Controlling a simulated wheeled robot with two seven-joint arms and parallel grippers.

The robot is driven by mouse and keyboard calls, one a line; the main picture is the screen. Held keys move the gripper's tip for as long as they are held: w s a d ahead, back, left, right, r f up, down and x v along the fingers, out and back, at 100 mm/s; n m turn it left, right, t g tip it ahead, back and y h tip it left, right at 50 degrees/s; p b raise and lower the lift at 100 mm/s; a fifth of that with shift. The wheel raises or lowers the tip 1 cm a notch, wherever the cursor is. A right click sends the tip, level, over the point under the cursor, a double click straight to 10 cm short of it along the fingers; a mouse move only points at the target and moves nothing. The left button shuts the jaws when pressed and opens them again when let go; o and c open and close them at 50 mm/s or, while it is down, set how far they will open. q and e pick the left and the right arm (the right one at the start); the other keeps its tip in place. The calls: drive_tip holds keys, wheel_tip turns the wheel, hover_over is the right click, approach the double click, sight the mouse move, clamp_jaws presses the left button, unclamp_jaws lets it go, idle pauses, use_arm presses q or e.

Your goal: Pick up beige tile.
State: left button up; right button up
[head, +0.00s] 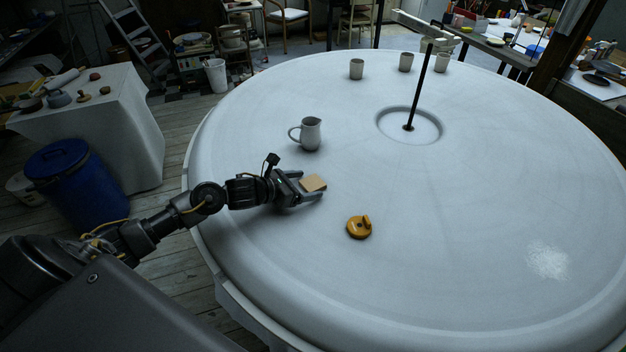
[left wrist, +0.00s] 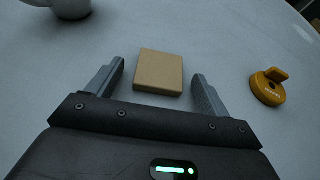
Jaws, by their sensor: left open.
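The beige tile (head: 313,184) is a small flat square lying on the round white table (head: 470,200). In the left wrist view the tile (left wrist: 160,71) lies ahead of the palm, partly between the two fingertips, with a gap on each side. My left gripper (head: 309,187) is open and empty, low over the table, with one finger on either side of the tile. The fingers also show in the left wrist view (left wrist: 158,80). My right gripper is not in view.
A grey pitcher (head: 311,134) stands just behind the left gripper. A yellow-orange round object with a raised tab (head: 359,227) lies to the right and nearer. Several cups (head: 356,69) stand at the far edge. A dark post (head: 415,95) rises from the table's centre. The right side is clear.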

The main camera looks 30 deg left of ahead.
use_arm(q)
drive_tip(key=shift+w+d+f, duration=0.1)
drive_tip(key=shift+w+d, duration=0.05)
drive_tip(key=shift+w, duration=0.05)
drive_tip(key=shift+c, duration=0.4)
drive_tip(key=c, duration=1)
drive_tip(key=shift+r+b, duration=0.6)
drive_tip(key=shift+b, duration=0.05)
drive_tip(key=shift+w+a+r+b, duration=0.8)
drive_tip(key=shift+w+r+b, duration=0.3)
drive_tip(key=shift+w+r, duration=1)
drive_tip(key=shift+w+a+r+b, duration=0.75)
drive_tip(key=shift+w+r+b, duration=0.4)
drive_tip(key=shift+w+r, duration=0.9)
drive_tip(key=shift+w+a+r+b, duration=0.8)
drive_tip(key=shift+w+r+b, duration=0.3)
drive_tip(key=shift+w+r, duration=1)
